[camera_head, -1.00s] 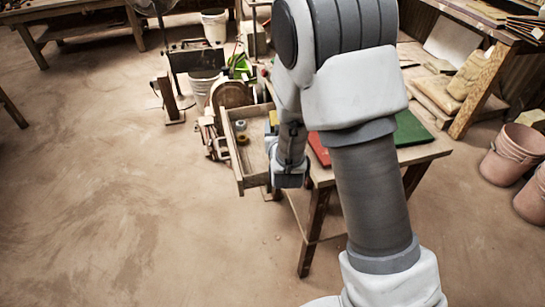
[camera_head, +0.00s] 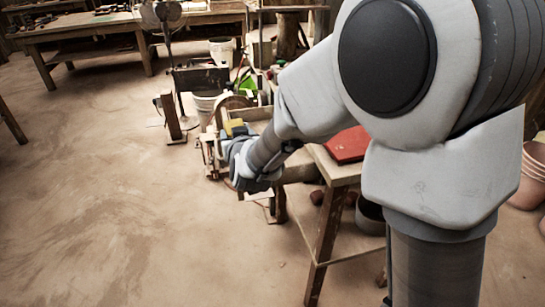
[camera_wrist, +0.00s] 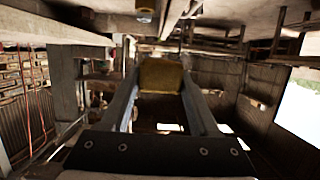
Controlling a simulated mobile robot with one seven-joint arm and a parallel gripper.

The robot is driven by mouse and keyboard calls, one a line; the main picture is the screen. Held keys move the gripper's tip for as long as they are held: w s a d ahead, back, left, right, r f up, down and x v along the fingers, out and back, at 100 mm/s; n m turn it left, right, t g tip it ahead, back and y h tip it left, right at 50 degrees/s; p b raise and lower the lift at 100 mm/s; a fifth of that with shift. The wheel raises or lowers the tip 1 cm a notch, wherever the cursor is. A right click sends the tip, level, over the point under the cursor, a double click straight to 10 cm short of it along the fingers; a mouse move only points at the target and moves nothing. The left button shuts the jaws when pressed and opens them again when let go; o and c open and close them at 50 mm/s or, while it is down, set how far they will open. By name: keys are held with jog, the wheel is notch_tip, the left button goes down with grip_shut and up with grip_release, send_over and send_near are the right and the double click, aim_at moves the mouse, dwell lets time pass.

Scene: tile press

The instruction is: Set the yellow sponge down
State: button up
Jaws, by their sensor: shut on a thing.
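The yellow sponge (camera_wrist: 161,75) sits between the two fingers of my gripper (camera_wrist: 160,84) in the wrist view. My gripper is shut on it. In the head view a small yellow part of the sponge (camera_head: 236,126) shows just above my gripper (camera_head: 232,142), at the left end of my arm. My gripper is in front of the wooden tray (camera_head: 258,113), beside the tile press bench, and covers much of it. Whether the sponge touches anything else cannot be told.
A red board (camera_head: 347,145) lies on the wooden table to the right of my gripper. A wheel (camera_head: 236,104) and a white bucket (camera_head: 206,104) stand behind it. Open floor (camera_head: 110,190) spreads to the left. My arm hides much of the right side.

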jog(key=w+d+f, duration=0.1)
jog(key=d, duration=0.1)
jog(key=w+d+f+b, duration=0.1)
jog(key=d+f, duration=0.1)
jog(key=d, duration=0.1)
jog(key=w+d+f+b, duration=0.1)
jog(key=w+d+f, duration=0.1)
jog(key=shift+d+f, duration=0.2)
jog(key=shift+d, duration=0.2)
jog(key=shift+f+b, duration=0.9)
jog(key=shift+f, duration=1.1)
jog(key=shift+s+f+b, duration=0.1)
jog(key=shift+f+b, duration=0.3)
jog(key=shift+b, duration=0.1)
